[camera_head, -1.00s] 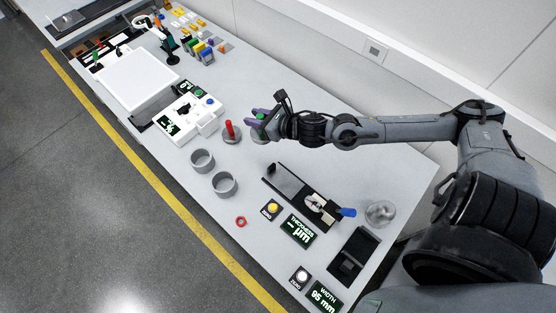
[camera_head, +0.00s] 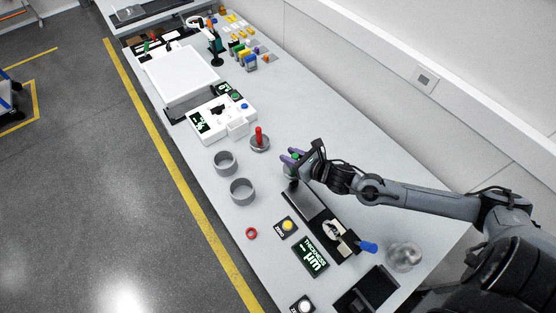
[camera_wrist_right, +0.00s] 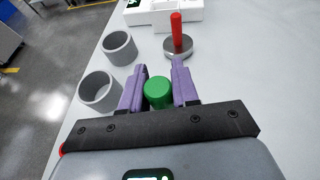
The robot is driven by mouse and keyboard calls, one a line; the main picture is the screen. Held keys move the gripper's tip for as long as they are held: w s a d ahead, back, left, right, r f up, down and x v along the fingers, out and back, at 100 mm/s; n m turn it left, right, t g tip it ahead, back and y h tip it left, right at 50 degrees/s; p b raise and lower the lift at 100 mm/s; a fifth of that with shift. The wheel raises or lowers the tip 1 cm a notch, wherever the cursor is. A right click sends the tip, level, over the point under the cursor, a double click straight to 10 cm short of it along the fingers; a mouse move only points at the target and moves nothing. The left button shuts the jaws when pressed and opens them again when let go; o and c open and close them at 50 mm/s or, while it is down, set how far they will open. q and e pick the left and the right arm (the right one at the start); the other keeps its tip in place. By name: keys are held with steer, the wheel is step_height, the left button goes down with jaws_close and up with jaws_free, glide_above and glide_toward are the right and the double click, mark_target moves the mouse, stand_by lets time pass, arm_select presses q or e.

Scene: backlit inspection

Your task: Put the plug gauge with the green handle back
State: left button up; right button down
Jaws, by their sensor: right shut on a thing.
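The green-handled plug gauge shows by its green handle (camera_head: 296,157) in the head view, partly hidden by my right gripper (camera_head: 291,158). In the right wrist view the green handle (camera_wrist_right: 158,93) stands between the two purple fingers of my right gripper (camera_wrist_right: 158,78), which is shut on it. The gauge's lower part is mostly hidden, and I cannot tell whether it touches the table. A second plug gauge with a red handle (camera_head: 259,136) stands upright on the table to the left; it also shows in the wrist view (camera_wrist_right: 177,35). My left gripper is out of view.
A black thickness stand (camera_head: 309,208) with a blue handle and a glassy round object (camera_head: 404,256) are nearby. A white instrument (camera_head: 223,120) stands further back.

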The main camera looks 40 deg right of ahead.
steer(key=shift+w+a+f, duration=0.15)
steer(key=shift+w+f, duration=0.75)
steer(key=shift+f, duration=0.3)
steer(key=shift+w+a+f, duration=0.2)
steer(key=shift+w+f, duration=0.75)
steer(key=shift+f, duration=0.3)
steer(key=shift+w+a+f, duration=0.15)
steer(key=shift+w+f, duration=0.75)
steer(key=shift+f, duration=0.3)
steer(key=shift+f, duration=0.15)
steer(key=c, duration=0.8)
jaws_free()
steer(key=shift+c, duration=0.2)
